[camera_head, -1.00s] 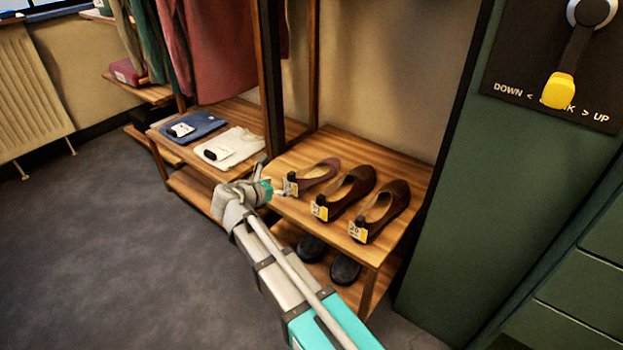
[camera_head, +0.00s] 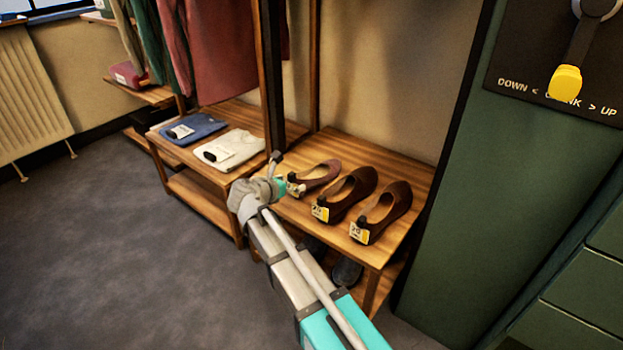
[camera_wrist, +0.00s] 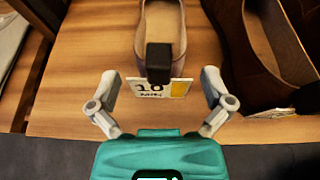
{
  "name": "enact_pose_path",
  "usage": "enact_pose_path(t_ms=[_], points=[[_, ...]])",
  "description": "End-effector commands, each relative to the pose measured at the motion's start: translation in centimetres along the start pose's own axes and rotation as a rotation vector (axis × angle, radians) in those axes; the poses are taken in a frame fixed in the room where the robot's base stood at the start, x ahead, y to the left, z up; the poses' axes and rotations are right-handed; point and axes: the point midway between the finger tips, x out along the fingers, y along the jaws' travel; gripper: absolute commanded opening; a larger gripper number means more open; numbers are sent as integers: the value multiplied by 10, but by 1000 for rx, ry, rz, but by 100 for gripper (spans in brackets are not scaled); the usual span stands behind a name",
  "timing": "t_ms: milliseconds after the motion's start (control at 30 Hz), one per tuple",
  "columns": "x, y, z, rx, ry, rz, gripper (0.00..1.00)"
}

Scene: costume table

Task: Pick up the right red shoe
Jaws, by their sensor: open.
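A dull-red shoe (camera_head: 320,173) stands on the wooden shelf, leftmost of a row of three. In the wrist view the shoe (camera_wrist: 161,25) lies straight ahead, with a black block (camera_wrist: 159,58) at its near end and a white and yellow tag (camera_wrist: 150,89) below. My gripper (camera_wrist: 161,82) is open, with one finger on each side of the tag and nothing held. In the head view my gripper (camera_head: 282,178) is at the shoe's near left end. I cannot tell whether it touches the tag.
Two brown shoes, a middle one (camera_head: 350,196) and a right one (camera_head: 386,214), stand close to the right on the same shelf (camera_head: 410,165). Folded blue (camera_head: 197,127) and white (camera_head: 232,148) garments lie to the left. A dark shoe (camera_head: 347,272) sits below.

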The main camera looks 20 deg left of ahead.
Motion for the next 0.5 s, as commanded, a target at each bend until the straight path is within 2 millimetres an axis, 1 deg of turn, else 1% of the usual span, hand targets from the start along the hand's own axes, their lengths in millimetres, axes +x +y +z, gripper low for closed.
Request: enact_pose_path(t_ms=[33, 200, 333, 500], points=[[9, 1, -3, 1, 0, -2, 100], [26, 1, -2, 1, 0, -2, 100], [33, 0, -1, 1, 0, -2, 100], [33, 0, 0, 1, 0, -2, 100]])
